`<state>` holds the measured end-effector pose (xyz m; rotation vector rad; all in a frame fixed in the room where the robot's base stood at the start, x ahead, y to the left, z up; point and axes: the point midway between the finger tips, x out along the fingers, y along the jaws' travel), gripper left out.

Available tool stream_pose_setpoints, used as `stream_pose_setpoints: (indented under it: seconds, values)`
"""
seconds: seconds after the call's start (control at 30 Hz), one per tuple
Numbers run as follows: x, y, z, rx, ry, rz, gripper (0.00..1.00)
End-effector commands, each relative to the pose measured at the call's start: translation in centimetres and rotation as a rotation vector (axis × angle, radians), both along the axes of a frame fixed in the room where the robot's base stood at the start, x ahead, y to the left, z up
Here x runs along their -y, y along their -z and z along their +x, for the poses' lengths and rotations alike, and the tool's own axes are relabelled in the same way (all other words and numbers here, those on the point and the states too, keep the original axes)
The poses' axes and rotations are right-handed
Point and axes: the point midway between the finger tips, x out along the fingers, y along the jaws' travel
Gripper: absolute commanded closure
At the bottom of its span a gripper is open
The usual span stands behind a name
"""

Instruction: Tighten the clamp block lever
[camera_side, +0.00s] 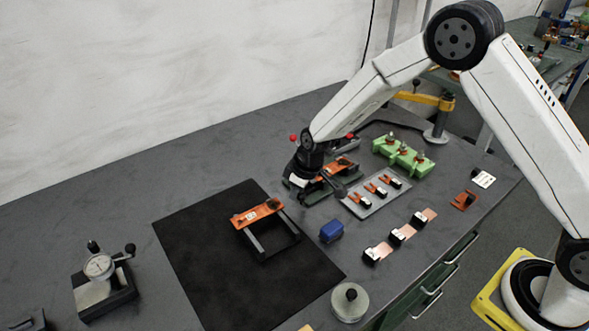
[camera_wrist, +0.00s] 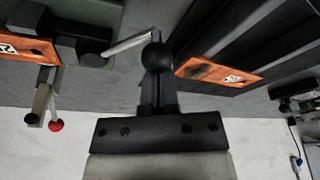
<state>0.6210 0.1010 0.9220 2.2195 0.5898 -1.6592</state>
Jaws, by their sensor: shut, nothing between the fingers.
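The clamp block (camera_side: 345,178) is a dark green base with an orange plate, partly hidden behind my gripper in the side view. It also shows at the upper left of the wrist view (camera_wrist: 88,55). Its lever is a silver rod (camera_wrist: 130,43) ending in a black ball knob (camera_wrist: 158,56), which also shows in the side view (camera_side: 340,190). My gripper (camera_wrist: 158,85) is shut and empty, its fingertips right at the ball knob. I cannot tell whether they touch it. In the side view my gripper (camera_side: 316,184) is low beside the block.
A black mat (camera_side: 205,245) holds a dark frame with an orange plate (camera_side: 257,214). A blue block (camera_side: 331,231), a grey tray of copper parts (camera_side: 376,193) and a green fixture (camera_side: 403,156) stand close by. A dial gauge (camera_side: 99,267) sits far left.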

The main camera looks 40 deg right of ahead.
Motion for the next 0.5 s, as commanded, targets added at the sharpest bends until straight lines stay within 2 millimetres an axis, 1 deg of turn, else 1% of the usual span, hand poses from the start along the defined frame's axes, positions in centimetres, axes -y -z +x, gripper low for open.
stream_pose_setpoints:
  seconds: [0.5]
  values:
    - [1.4, 0.0, -1.5, -0.002, -0.288, 0.001, 1.0]
